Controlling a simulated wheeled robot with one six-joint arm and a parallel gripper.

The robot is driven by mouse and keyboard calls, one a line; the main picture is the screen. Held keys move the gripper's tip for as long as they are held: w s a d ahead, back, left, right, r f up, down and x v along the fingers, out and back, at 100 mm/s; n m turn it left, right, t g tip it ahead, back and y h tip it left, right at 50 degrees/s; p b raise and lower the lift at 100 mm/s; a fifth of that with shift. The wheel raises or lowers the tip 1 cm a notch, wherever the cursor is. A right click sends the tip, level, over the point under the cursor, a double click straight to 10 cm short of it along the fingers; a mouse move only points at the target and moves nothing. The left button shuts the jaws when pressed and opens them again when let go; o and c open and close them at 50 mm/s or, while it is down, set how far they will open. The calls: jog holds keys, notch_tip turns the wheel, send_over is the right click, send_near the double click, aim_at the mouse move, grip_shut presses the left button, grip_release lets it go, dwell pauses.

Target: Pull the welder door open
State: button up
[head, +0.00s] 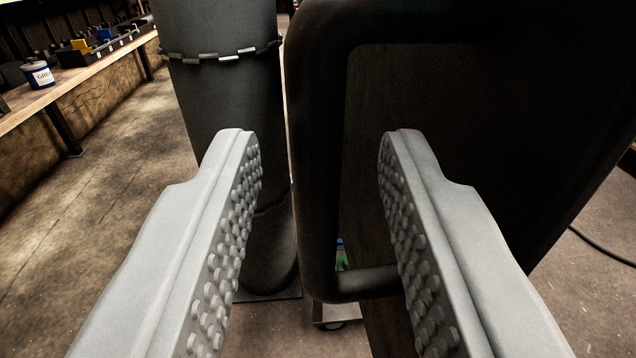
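A thick black bar (318,170) runs upright through the middle of the view and bends right at its top and bottom, like a large handle or frame. A dark flat panel (480,110) stands behind and to its right; it looks like the welder's door or side, but it is too dark to find a door edge. My gripper (320,148) is open, with one studded grey finger on each side of the upright bar in the picture. Neither finger visibly touches it. Whether the bar lies between the fingertips or beyond them is hard to tell.
A dark gas cylinder (225,95) with a chain (222,56) around it stands close on the left. A workbench (100,65) with a labelled can (38,75) is at the far left. Floor (90,220) is clear between them. A cable (600,247) lies at the right.

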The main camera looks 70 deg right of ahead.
jog(key=v, duration=1.4)
jog(key=shift+a, duration=0.35)
jog(key=shift+s+f, duration=0.1)
